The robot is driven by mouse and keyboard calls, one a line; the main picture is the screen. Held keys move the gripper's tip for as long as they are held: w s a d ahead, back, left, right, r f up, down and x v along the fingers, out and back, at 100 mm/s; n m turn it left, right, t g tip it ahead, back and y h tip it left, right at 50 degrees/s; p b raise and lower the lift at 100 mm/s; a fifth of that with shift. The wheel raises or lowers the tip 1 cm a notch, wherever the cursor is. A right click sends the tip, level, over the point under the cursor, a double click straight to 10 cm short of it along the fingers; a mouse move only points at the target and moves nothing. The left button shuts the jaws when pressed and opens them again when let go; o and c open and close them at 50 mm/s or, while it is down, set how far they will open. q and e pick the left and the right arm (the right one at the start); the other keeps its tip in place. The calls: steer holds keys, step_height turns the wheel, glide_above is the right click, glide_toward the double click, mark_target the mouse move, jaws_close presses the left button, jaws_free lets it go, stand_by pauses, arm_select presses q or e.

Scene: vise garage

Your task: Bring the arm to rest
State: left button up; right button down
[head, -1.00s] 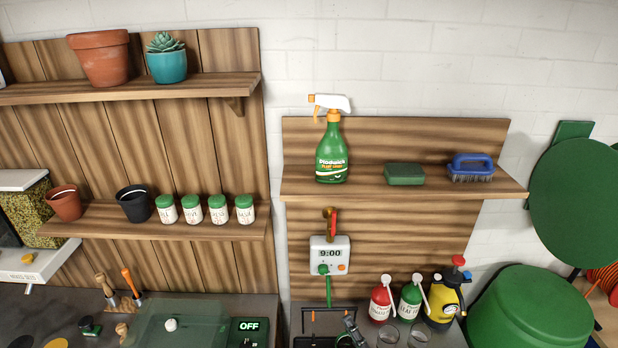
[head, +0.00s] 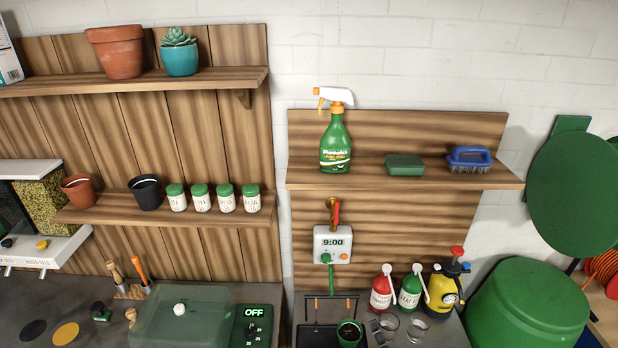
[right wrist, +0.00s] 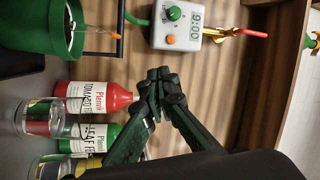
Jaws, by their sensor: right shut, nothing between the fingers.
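My right gripper (head: 378,328) shows only as a small grey-black tip at the bottom edge of the head view, between a dark green pot (head: 350,333) and a clear glass (head: 390,324). In the right wrist view my right gripper (right wrist: 160,84) is shut, its fingertips together with nothing between them. There the green pot (right wrist: 48,28) and the white timer (right wrist: 180,22) show beyond the fingers. My left gripper is in neither view.
A red bottle (head: 382,290), a green bottle (head: 411,290) and a yellow sprayer (head: 447,285) stand at the back of the bench, near the glasses. A shelf (head: 440,176) juts out above. A clear green-tinted lid (head: 180,318) lies to the left.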

steer(key=s+d+f+n+g+h, duration=0.1)
steer(key=s+d+f+g+h, duration=0.1)
steer(key=s+d+f, duration=0.1)
steer(key=s+d+f+n+g+h, duration=0.1)
steer(key=s+d+f+g+h, duration=0.1)
steer(key=s+d+f+g, duration=0.1)
steer(key=s+d+f+n+g+h, duration=0.1)
steer(key=s+d+f+n+g, duration=0.1)
steer(key=s+d+f, duration=0.3)
steer(key=shift+d+f+g+h, duration=0.3)
steer(key=shift+f+h, duration=0.1)
steer(key=shift+f, duration=0.2)
steer(key=s+d+f+n+g, duration=0.2)
steer(key=s+n+g, duration=0.15)
steer(key=s, duration=0.75)
steer(key=s+d+f+n+g, duration=0.25)
steer(key=s+g, duration=0.25)
steer(key=s, duration=0.6)
step_height(320, 180, down, 30)
steer(key=s+a+r+n, duration=0.1)
steer(key=s+a, duration=0.1)
steer(key=s+f+g, duration=0.2)
steer(key=s+f, duration=1.6)
steer(key=s, duration=0.1)
steer(key=shift+n, duration=0.3)
